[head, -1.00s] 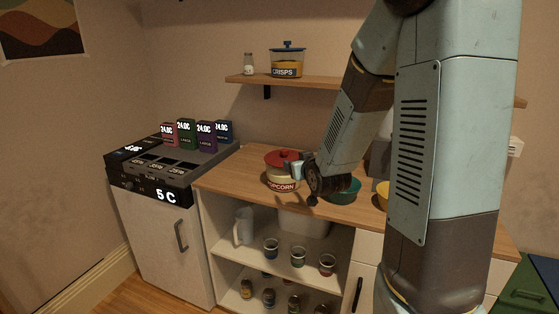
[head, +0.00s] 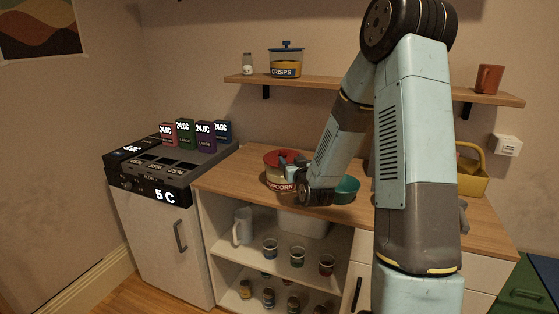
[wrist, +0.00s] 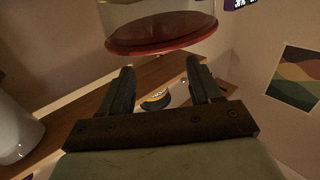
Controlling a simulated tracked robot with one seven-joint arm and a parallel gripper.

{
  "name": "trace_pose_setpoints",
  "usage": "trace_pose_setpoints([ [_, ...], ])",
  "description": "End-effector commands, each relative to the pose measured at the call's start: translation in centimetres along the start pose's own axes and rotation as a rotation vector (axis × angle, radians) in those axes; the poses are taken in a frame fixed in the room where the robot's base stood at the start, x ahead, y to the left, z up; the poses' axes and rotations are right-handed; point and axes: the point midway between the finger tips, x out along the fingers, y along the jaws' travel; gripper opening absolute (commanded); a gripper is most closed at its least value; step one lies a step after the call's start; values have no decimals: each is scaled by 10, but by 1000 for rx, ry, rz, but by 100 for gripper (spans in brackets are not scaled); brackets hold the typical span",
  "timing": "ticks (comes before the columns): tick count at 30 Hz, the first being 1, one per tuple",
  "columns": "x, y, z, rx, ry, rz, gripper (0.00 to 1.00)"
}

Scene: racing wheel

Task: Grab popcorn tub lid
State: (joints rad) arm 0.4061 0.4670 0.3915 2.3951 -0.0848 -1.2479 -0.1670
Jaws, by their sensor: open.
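The popcorn tub (head: 278,180) stands on the wooden counter, left of the teal bowl, with its red lid (head: 274,157) on top. My gripper (head: 287,165) is at the right side of the lid and partly covers the tub. In the wrist view the scene appears upside down: the red lid (wrist: 165,45) spans the top, with the pale tub (wrist: 155,18) above it in the picture. My open gripper (wrist: 160,67) has its two fingers pointing towards the lid, with nothing between them. I cannot tell whether a fingertip touches the lid.
The teal bowl (head: 346,190) is close to my wrist. A wall shelf (head: 350,89) above holds a crisps tub (head: 286,63) and a brown mug (head: 488,79). A yellow caddy (head: 470,177) stands at right. The counter left of the popcorn tub is clear.

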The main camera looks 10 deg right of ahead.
Motion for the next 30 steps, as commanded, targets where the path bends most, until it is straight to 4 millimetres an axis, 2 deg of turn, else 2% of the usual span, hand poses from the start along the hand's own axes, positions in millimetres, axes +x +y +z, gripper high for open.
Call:
trace_pose_setpoints([
  [3, 13, 0, 0, 1, 1, 0, 63],
  [10, 26, -1, 0, 1, 0, -1, 63],
  [18, 61, -4, -2, 1, 0, -2, 63],
  [21, 69, -5, -2, 0, 0, -2, 63],
  [30, 71, -5, -2, 0, 0, -3, 61],
])
